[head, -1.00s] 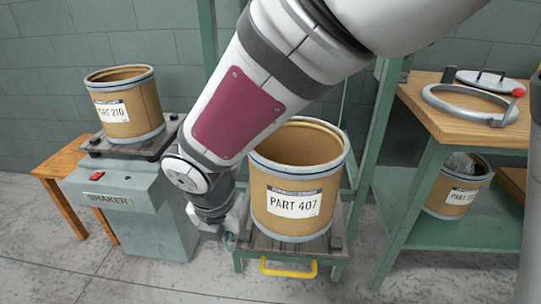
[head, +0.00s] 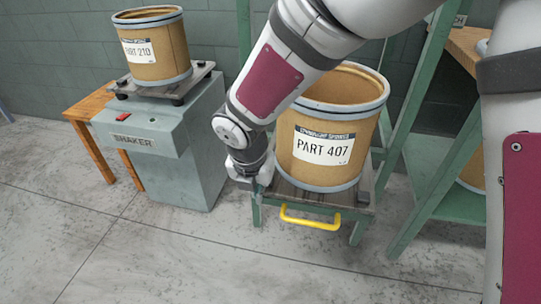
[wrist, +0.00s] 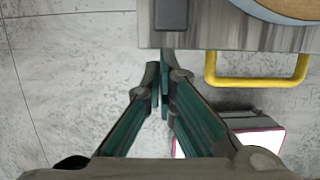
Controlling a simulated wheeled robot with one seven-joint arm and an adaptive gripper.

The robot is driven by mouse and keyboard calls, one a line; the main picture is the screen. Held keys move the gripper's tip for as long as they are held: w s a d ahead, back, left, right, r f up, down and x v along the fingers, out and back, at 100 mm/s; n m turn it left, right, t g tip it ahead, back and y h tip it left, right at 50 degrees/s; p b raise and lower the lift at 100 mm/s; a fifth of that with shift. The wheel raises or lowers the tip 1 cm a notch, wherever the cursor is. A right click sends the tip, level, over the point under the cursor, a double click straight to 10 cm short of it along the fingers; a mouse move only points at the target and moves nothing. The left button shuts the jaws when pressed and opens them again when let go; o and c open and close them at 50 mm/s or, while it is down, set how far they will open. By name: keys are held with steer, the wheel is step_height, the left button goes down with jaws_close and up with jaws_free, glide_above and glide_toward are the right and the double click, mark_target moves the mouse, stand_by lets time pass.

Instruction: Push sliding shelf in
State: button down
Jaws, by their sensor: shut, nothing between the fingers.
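The sliding shelf (head: 285,193) is a wooden board on a green frame, with a yellow handle (head: 322,220) at its front. In the wrist view the shelf (wrist: 205,38) fills the top right, and the yellow handle (wrist: 255,82) sticks out from its front edge. A cardboard drum labelled PART 407 (head: 325,120) stands upright on the shelf. My gripper (head: 257,187) is at the shelf's front left corner. In the wrist view my gripper (wrist: 163,68) is shut and empty, its tips at the shelf's front edge, left of the handle. I cannot tell whether they touch it.
A grey shaker (head: 165,140) carrying a PART 210 drum (head: 155,50) stands to the left, beside a small wooden table (head: 88,108). A green rack (head: 440,190) stands to the right. The concrete floor (head: 190,255) in front is clear.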

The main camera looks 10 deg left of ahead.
steer(key=shift+w, duration=0.4)
steer(key=shift+w, duration=0.1)
